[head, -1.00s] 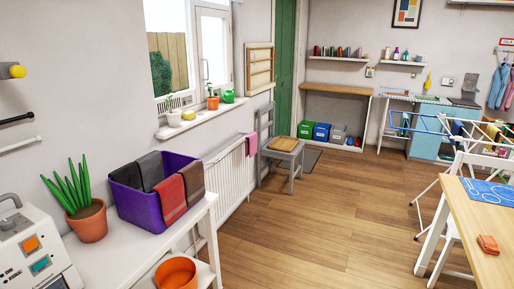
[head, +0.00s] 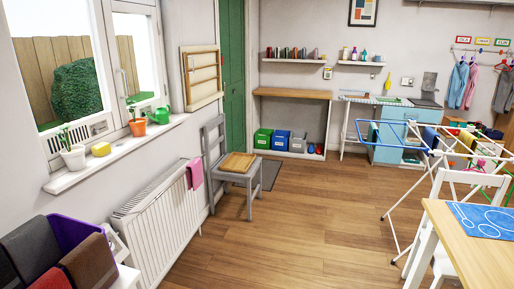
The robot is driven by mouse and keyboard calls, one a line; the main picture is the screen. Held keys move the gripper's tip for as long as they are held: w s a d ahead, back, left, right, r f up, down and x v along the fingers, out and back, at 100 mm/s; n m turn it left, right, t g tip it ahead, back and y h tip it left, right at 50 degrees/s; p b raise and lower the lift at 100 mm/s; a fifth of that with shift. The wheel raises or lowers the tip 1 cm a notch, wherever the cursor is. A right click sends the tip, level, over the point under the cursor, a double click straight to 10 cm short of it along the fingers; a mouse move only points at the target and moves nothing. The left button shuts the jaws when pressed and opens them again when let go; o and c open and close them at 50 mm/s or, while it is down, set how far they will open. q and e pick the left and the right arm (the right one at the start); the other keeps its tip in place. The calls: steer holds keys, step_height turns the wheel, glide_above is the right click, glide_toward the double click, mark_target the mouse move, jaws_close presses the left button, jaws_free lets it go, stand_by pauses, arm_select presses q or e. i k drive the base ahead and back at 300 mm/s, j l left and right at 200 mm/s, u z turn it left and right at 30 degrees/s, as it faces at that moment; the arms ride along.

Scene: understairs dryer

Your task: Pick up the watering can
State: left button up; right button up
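A small green watering can (head: 161,115) stands on the window sill at the left in the head view. It is at the far end of the sill, just right of an orange plant pot (head: 138,127). Neither of my grippers shows in the head view.
The white sill (head: 100,162) also holds a white plant pot (head: 74,158) and a yellow sponge-like block (head: 101,149). Below are a white radiator (head: 160,220) and a grey chair (head: 235,170). A purple bin (head: 72,232) is at lower left. A drying rack (head: 395,195) and wooden table (head: 465,245) stand right. The middle floor is clear.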

mark_target(162, 116)
steer(key=i+l, duration=0.1)
steer(key=i, duration=0.95)
steer(key=i+l, duration=0.1)
steer(key=i, duration=0.95)
steer(key=i+j+u, duration=0.1)
steer(key=i+u, duration=0.65)
steer(key=i+l+u, duration=0.15)
steer(key=i+u, duration=0.25)
steer(key=i, duration=0.1)
